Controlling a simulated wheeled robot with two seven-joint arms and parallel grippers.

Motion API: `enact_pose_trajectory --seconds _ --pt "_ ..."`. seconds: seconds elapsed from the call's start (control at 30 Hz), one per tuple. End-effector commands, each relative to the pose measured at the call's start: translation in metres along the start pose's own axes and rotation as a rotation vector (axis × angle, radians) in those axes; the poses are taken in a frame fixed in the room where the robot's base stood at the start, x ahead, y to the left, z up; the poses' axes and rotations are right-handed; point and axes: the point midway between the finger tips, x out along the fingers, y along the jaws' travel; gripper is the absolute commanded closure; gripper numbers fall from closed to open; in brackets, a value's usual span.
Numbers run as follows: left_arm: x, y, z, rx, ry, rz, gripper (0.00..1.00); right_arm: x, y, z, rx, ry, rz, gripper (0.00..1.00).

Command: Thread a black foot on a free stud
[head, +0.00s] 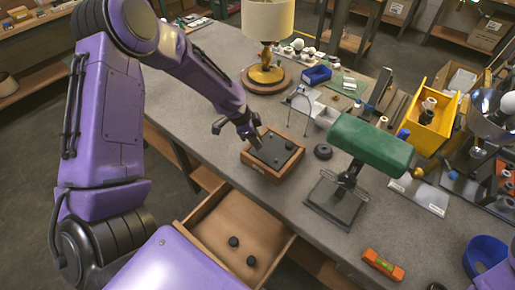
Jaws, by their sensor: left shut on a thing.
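A wooden lamp base (256,166) lies on the grey bench with its black underside plate (267,156) facing up. Small dark knobs show on the plate, but I cannot tell feet from bare studs. My left gripper (256,143) is at the plate's far left corner, pointing down. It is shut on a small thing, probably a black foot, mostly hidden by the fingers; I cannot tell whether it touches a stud. Two loose black feet (233,241) (251,260) lie in the open wooden drawer (215,221). My right gripper is out of view.
A green-shaded lamp (370,145) stands right of the base, with a black ring (323,151) between them. A cream-shaded lamp (267,22) stands behind. An orange level (383,264) lies at the front right. A yellow bin (432,118) and small parts crowd the right side.

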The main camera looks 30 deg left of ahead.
Motion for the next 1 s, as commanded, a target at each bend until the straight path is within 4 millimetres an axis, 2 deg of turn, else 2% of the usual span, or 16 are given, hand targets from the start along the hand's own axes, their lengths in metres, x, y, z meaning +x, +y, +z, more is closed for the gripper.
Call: enact_pose_trajectory --seconds 0.57,1.0 --pt "-0.0005 0.0013 0.0012 0.000 0.000 0.000 0.96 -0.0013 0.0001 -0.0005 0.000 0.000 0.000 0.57" --pt "0.0066 0.0013 0.0042 -0.001 0.000 0.000 0.96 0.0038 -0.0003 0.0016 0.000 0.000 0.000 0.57"
